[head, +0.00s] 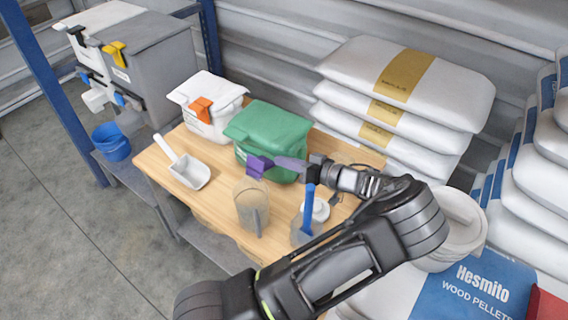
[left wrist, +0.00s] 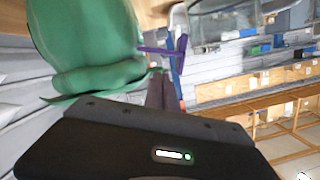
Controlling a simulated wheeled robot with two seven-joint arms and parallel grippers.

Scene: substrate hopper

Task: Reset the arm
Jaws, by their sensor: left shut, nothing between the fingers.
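My left gripper (head: 258,166) is shut and empty, with its purple fingertips pointing left in the head view. It is above the wooden bench, in front of the green lidded tub (head: 268,130); whether it touches the tub cannot be told. In the left wrist view the shut purple fingers (left wrist: 163,52) show just right of the green tub (left wrist: 88,45). My left arm reaches in from the bottom of the head view and hides part of the bench. My right gripper is not in view.
On the wooden bench (head: 215,222) stand a clear beaker (head: 251,208), a white scoop (head: 187,170), a blue-handled tool (head: 309,200) and a white tub with an orange clip (head: 208,108). Grey bins (head: 150,55) are behind left. White sacks (head: 400,85) are stacked at right.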

